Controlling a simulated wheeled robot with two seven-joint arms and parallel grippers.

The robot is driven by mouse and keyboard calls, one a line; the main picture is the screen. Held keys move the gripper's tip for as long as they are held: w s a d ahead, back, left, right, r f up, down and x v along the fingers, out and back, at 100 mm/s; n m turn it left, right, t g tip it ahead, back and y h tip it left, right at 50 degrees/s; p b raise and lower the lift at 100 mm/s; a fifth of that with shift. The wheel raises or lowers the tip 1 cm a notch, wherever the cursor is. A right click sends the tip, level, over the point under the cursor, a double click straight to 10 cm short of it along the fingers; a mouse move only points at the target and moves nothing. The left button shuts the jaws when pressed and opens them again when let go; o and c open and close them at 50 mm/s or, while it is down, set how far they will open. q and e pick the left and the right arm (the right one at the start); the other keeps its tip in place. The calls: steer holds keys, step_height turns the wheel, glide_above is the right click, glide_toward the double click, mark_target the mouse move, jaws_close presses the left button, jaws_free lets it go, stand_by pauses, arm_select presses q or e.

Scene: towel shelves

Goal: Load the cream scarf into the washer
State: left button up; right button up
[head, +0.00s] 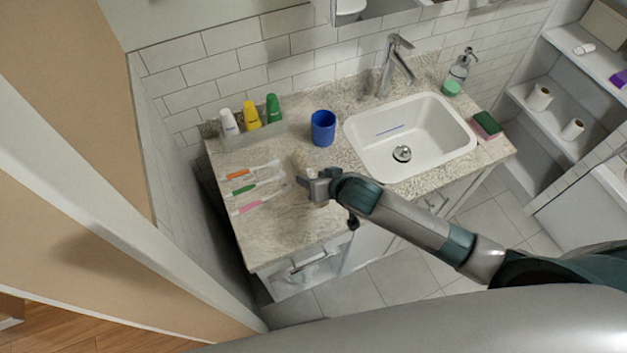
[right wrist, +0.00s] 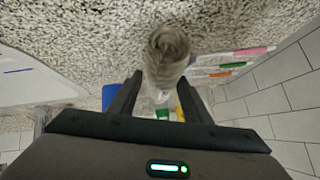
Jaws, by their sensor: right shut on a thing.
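The cream scarf shows as a beige, rolled, cloth-like bundle between my fingers in the right wrist view (right wrist: 168,55). A small beige part of it shows beside the gripper in the head view (head: 300,161). My right gripper (head: 312,184) is over the left part of the counter, shut on the bundle; its fingers also show in the right wrist view (right wrist: 158,98). The gripper hides much of the bundle in the head view, and I cannot tell whether it touches the counter. I cannot make out a washer in either view. My left gripper is not in view.
The speckled counter (head: 285,228) holds orange, green and pink toothbrushes (head: 245,189), a blue cup (head: 323,128), coloured tubes (head: 251,115) and a white sink (head: 365,140) with a faucet (head: 391,65). Shelves (head: 545,125) stand at right. Floor (head: 395,290) shows in front.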

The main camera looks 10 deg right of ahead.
step_height(320, 180, up, 2)
steer(key=shift+r+b, duration=0.2)
steer(key=shift+b, duration=0.35)
steer(key=w+d+r+b, duration=0.1)
steer(key=d+r, duration=0.1)
steer(key=d, duration=0.1)
steer(key=w+d+r+b, duration=0.1)
steer(key=d+r, duration=0.1)
steer(key=d, duration=0.1)
steer(key=w+d+r+b, duration=0.1)
steer(key=d+r+b, duration=0.1)
steer(key=d, duration=0.2)
steer(key=shift+d, duration=0.1)
steer(key=shift+w+d+r, duration=0.15)
steer(key=shift+d+r, duration=0.3)
steer(key=shift+d, duration=0.1)
steer(key=s+a+f+m+h+b, duration=0.1)
steer(key=s+b, duration=0.1)
steer(key=b, duration=0.1)
steer(key=s+f+m+h+b, duration=0.1)
steer(key=s+m+b, duration=0.1)
steer(key=b, duration=0.1)
steer(key=s+a+f+m+h+b, duration=0.1)
steer(key=f+b, duration=0.1)
steer(key=b, duration=0.1)
steer(key=shift+s+a+t+h, duration=0.3)
steer(key=shift+s+a, duration=0.05)
steer(key=shift+s, duration=0.05)
